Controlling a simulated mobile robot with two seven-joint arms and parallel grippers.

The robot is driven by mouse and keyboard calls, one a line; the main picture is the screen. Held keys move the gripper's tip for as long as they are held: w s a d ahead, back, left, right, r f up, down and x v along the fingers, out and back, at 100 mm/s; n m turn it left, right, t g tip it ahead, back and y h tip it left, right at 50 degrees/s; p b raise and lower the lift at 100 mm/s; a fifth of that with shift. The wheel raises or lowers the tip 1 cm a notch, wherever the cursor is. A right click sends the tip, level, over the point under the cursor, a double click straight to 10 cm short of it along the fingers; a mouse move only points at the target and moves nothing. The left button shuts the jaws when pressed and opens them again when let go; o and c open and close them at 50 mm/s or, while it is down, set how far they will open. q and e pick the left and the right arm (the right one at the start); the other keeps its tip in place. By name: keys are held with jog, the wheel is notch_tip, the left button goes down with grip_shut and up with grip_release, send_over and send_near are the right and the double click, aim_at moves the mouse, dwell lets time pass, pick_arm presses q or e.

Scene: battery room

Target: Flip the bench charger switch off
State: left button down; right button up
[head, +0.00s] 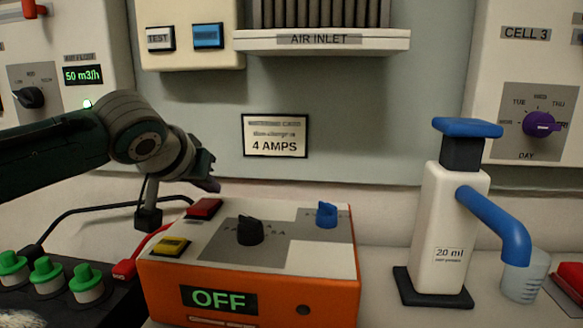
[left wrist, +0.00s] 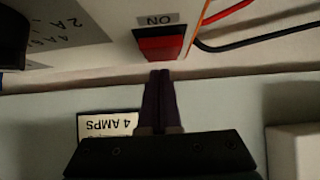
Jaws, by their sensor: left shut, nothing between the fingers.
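The bench charger (head: 250,288) is an orange box with a pale top, and its green display (head: 219,299) reads OFF. On its top are a red switch (head: 205,207) at the back left and a yellow switch (head: 170,246) in front of it. A black knob (head: 250,231) and a blue knob (head: 327,214) also sit there. My left gripper (head: 212,186) is shut and empty, just above and behind the red switch. In the left wrist view its fingertips (left wrist: 160,72) are close to the red switch (left wrist: 160,47), beside a label ON; contact is unclear. My right gripper is not in view.
A white pump dispenser (head: 450,225) with a blue spout stands right of the charger, beside a clear cup (head: 525,277). Green-capped posts (head: 47,272) sit at the front left. Red and black cables run behind the charger's left side. A 4 AMPS sign (head: 275,136) hangs behind.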

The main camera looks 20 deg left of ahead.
aim_at(211, 201)
pick_arm(q)
jog(key=r+p, duration=0.4)
jog(key=shift+w+r, duration=0.2)
jog(key=shift+s+d+r+p, duration=0.1)
jog(key=shift+s+r+p, duration=0.1)
jog(key=shift+r+p, duration=0.1)
jog(key=w+r+v, duration=0.1)
jog(key=v, duration=0.7)
jog(key=shift+s+r+p, duration=0.2)
jog(key=shift+r+p, duration=0.2)
jog(key=shift+p, duration=0.05)
